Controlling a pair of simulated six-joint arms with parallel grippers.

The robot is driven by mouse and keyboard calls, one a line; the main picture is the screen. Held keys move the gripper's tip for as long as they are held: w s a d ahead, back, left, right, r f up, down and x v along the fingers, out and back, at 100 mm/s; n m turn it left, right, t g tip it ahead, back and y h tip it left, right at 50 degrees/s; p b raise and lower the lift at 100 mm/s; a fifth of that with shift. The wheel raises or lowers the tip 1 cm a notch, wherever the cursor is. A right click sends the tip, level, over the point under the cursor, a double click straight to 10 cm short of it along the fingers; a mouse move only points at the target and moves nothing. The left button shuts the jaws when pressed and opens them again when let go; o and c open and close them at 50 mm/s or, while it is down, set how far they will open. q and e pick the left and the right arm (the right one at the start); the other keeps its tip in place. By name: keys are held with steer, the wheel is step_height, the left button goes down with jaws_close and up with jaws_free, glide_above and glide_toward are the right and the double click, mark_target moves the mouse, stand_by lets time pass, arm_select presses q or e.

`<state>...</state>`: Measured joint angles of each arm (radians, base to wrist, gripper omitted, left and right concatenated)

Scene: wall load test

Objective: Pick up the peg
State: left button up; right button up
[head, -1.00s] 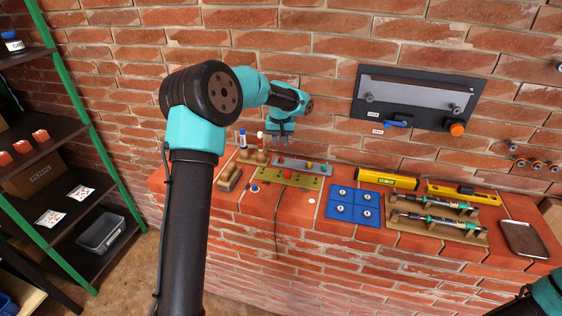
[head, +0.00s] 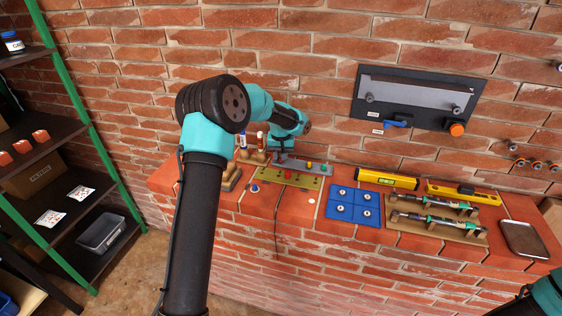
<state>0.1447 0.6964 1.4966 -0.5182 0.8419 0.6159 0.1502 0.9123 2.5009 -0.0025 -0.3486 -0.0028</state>
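Small coloured pegs stand on a grey strip (head: 295,165) and an olive board (head: 303,182) on the brick ledge. A red peg (head: 288,174) is near the middle of the olive board, and a small yellow peg (head: 308,165) is on the grey strip. Which one is the task's peg I cannot tell. My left gripper (head: 278,158) points down over the left end of the grey strip. Its fingertips are small and dark, so whether they are open or touch anything is unclear. My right gripper is out of view; only part of its arm shows at the lower right.
A blue four-square mat (head: 354,206), yellow levels (head: 388,178), a wooden rack with tools (head: 437,230) and a metal tray (head: 524,239) line the ledge to the right. A wall panel (head: 417,98) hangs above. Shelving (head: 45,150) stands at the left.

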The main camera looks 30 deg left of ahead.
arm_select(q)
steer(key=shift+f, duration=0.7)
steer(key=shift+c, duration=0.3)
jaws_close()
